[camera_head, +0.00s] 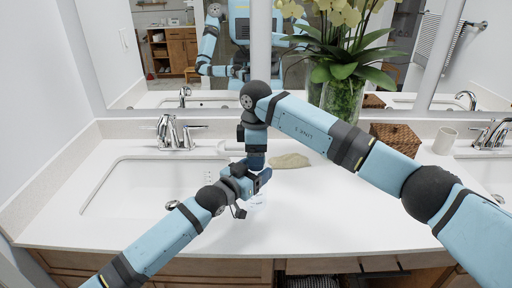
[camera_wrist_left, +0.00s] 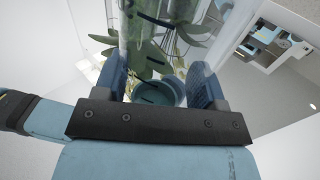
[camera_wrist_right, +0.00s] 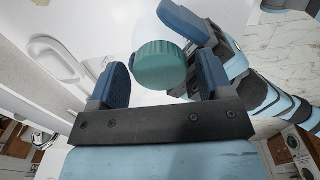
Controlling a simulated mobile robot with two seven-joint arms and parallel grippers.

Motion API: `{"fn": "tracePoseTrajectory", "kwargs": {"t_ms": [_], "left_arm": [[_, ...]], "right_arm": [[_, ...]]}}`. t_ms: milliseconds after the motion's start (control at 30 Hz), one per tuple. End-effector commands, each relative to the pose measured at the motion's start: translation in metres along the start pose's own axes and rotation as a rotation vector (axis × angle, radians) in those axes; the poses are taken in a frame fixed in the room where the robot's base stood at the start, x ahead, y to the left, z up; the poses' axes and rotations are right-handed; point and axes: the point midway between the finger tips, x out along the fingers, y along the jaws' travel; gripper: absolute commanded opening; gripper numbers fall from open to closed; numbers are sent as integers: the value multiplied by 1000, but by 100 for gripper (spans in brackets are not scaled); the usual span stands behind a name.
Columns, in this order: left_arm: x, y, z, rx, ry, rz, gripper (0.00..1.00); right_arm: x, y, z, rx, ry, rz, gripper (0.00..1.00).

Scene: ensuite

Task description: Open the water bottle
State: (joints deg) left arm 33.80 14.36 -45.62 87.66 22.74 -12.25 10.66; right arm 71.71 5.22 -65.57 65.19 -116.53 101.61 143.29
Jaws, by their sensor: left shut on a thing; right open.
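The water bottle is mostly hidden in the head view; a clear part of it (camera_head: 258,201) shows below the grippers. Its round, ribbed teal cap (camera_wrist_right: 160,65) is plain in the right wrist view. My left gripper (camera_head: 246,184) is shut on the bottle, whose teal-tinted part (camera_wrist_left: 160,93) lies between its fingers in the left wrist view. My right gripper (camera_head: 255,167) points down from above. Its fingers are open on either side of the cap; I cannot tell whether either touches it.
A sink basin (camera_head: 140,187) with a chrome faucet (camera_head: 168,132) is at left. A beige cloth (camera_head: 290,161) lies behind the grippers. A glass vase of orchids (camera_head: 342,100), a wicker box (camera_head: 394,138) and a white cup (camera_head: 445,140) stand farther back. The counter at front right is clear.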

Motion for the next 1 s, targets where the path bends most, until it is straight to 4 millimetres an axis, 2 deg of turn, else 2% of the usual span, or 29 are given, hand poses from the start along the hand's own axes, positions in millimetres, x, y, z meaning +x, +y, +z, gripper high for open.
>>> {"fn": "tracePoseTrajectory", "kwargs": {"t_ms": [200, 400, 433, 633, 733, 867, 1000], "left_arm": [[0, 0, 0, 0, 0, 0, 0], [0, 0, 0, 0, 0, 0, 0], [0, 0, 0, 0, 0, 0, 0], [0, 0, 0, 0, 0, 0, 0], [0, 0, 0, 0, 0, 0, 0], [0, 0, 0, 0, 0, 0, 0], [0, 0, 0, 0, 0, 0, 0]], "right_arm": [[0, 0, 0, 0, 0, 0, 70], [0, 0, 0, -1, 0, 0, 24], [0, 0, 0, -1, 0, 0, 22], [0, 0, 0, -3, 1, 1, 22], [-1, 0, 0, -57, 0, 1, 21], [-1, 0, 0, -276, -1, 2, 21], [-2, 1, 0, -605, -1, 2, 21]]}}
